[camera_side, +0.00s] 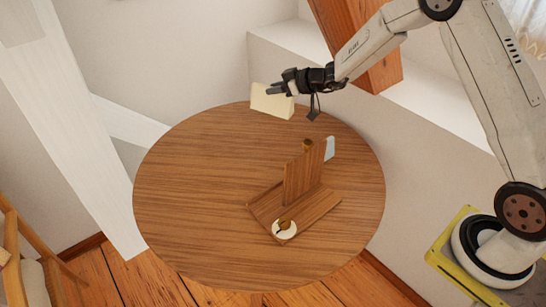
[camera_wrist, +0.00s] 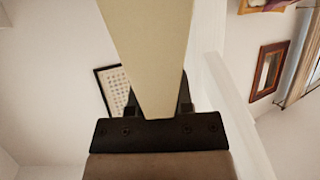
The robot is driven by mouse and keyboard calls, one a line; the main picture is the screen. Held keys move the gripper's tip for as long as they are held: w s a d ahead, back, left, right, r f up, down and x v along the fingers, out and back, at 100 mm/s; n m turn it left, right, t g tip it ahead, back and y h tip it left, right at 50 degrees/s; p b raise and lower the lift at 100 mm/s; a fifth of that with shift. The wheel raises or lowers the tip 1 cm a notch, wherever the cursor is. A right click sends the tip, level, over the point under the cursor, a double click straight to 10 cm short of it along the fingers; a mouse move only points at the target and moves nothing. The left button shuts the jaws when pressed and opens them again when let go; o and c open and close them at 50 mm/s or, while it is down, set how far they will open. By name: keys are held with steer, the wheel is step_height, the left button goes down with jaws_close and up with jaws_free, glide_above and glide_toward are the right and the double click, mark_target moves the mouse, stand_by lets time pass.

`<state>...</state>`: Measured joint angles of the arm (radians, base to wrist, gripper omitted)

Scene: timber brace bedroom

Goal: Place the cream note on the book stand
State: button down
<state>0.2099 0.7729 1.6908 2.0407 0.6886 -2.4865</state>
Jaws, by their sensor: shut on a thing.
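The cream note (camera_side: 271,101) is a flat cream card at the far edge of the round table in the side view. My gripper (camera_side: 281,88) is shut on it and holds it up by its upper right part. In the wrist view the cream note (camera_wrist: 150,50) fills the upper middle, between the fingers of my gripper (camera_wrist: 158,105). The wooden book stand (camera_side: 303,178) stands on the table, nearer the camera and to the right of the note. It has an upright back panel and a flat base. The note is apart from the stand.
A round cream piece with a brown top (camera_side: 284,229) sits at the front of the stand's base. A small brown knob (camera_side: 307,145) and a pale piece (camera_side: 329,148) show behind the stand. The left half of the round wooden table (camera_side: 190,200) is clear. A wall ledge runs behind.

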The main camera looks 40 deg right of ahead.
steer(key=s+a+r+m+h, duration=0.1)
steer(key=s+r, duration=0.3)
steer(key=s, duration=0.4)
steer(key=s+a+r+m+h, duration=0.1)
steer(key=s+r, duration=0.4)
steer(key=s, duration=0.3)
steer(key=shift+a+r+t, duration=0.3)
steer(key=shift+a, duration=0.1)
steer(key=shift+w, duration=0.2)
steer(key=w+d+f+n+g+y, duration=0.1)
steer(key=w+f+n+g+y, duration=0.1)
steer(key=w+n+y, duration=0.25)
steer(key=s+d+f+n+g+y, duration=0.1)
steer(key=d+f+n+g+y, duration=0.2)
steer(key=d+f+n+g, duration=0.2)
step_height(320, 180, down, 2)
steer(key=shift+s+f+n+g, duration=0.25)
steer(key=shift+n+g, duration=0.15)
steer(key=shift+n, duration=0.25)
steer(key=shift+y, duration=0.25)
